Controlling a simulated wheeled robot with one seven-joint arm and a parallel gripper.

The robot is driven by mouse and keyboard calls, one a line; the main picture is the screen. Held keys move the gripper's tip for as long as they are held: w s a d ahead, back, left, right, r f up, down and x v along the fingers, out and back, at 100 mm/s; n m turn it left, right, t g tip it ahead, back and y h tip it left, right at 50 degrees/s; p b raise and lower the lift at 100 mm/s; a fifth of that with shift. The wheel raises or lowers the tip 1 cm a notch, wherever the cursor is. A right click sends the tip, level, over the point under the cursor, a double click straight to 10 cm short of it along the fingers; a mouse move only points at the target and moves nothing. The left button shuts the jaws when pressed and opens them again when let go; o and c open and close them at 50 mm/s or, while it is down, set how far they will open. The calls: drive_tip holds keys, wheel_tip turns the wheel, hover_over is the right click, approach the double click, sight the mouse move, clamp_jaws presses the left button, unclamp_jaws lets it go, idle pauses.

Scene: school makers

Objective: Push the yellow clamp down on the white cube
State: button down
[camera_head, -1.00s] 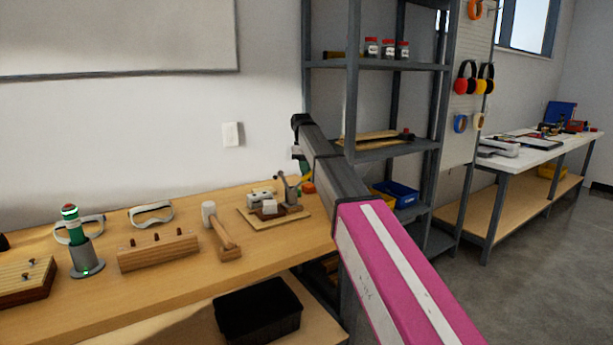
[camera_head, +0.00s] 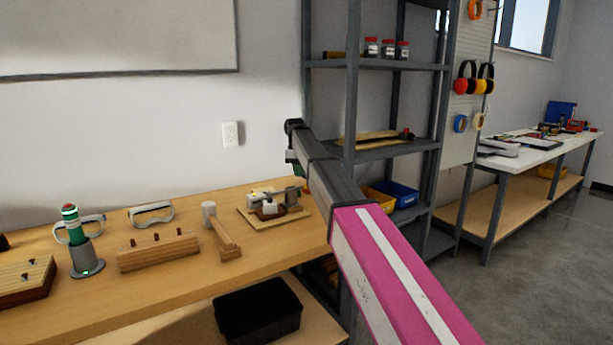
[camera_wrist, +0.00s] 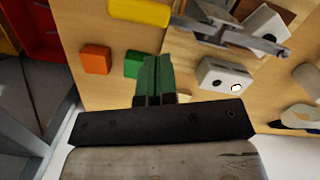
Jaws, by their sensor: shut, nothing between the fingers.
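Whether the lever touches the cube is too small to tell. The white cube (camera_wrist: 268,26) shows partly behind the lever in the wrist view. My gripper (camera_wrist: 152,72) is shut and empty, its green fingers apart from the handle in the picture. In the head view my arm hides most of it.
A mallet (camera_head: 224,240) lies left of the board. A grey shelf rack (camera_head: 352,110) stands right of the bench.

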wheel_tip(320, 180, up, 11)
drive_tip(key=shift+w+a+f, duration=0.15)
drive_tip(key=shift+w+a, duration=0.1)
drive_tip(key=shift+a, duration=0.2)
idle(0.5)
